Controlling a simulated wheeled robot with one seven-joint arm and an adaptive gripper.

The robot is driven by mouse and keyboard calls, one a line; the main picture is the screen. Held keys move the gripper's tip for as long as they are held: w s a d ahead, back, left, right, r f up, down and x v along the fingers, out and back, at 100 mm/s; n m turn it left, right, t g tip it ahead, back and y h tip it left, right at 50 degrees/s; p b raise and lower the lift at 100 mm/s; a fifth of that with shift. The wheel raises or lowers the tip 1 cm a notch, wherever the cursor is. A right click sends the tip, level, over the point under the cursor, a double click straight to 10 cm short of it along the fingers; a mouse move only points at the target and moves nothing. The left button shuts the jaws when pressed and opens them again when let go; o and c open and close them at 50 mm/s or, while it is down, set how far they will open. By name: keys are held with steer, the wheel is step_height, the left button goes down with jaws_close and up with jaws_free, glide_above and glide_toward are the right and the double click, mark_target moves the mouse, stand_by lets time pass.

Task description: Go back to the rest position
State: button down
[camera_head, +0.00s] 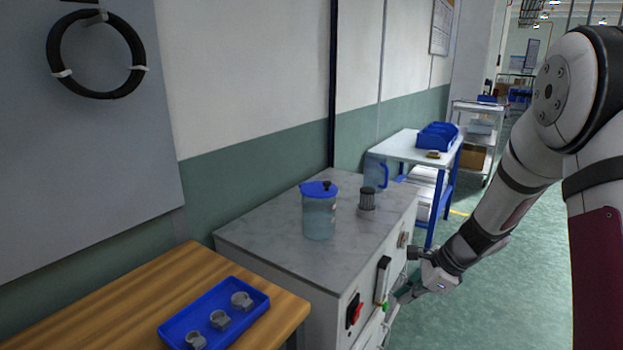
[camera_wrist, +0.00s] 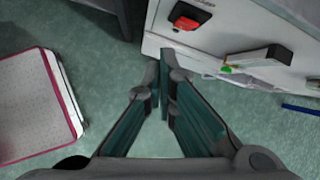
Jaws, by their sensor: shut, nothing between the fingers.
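My gripper (camera_wrist: 166,80) is shut and empty, its fingertips close together in the wrist view. In the head view my gripper (camera_head: 402,297) is low at the right, by the front of the grey-topped cabinet (camera_head: 270,236), and its fingertips are partly hard to make out. The wrist view shows the cabinet front (camera_wrist: 235,35) just beyond and to the right of the fingers, with a red switch (camera_wrist: 188,15) and a dark handle (camera_wrist: 258,56). I cannot tell whether the fingers touch the cabinet.
A blue-lidded jug (camera_head: 319,212) and a small dark-ribbed cylinder (camera_head: 367,199) stand on the cabinet. The green floor (camera_head: 510,290) right of the cabinet is clear.

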steer(key=s+a+r+n+h+p, duration=0.1)
steer(key=s+a+r+n, duration=0.2)
steer(key=s+r+n, duration=0.5)
steer(key=s+a+r+n+p, duration=0.25)
steer(key=s+r, duration=0.35)
steer(key=r, duration=0.5)
steer(key=s+r+n+h, duration=0.1)
steer(key=s+r+n, duration=0.1)
steer(key=s, duration=0.4)
steer(key=s+d+r+n+h+p, duration=0.1)
steer(key=s+r+n, duration=0.2)
steer(key=s+n, duration=0.2)
steer(key=s+r+n+t+h+p, duration=0.1)
steer(key=s+r+n, duration=0.2)
steer(key=s, duration=0.6)
steer(key=shift+s+d+r+n+h, duration=0.15)
steer(key=shift+d+r+n+h, duration=0.1)
steer(key=shift+n+h, duration=0.15)
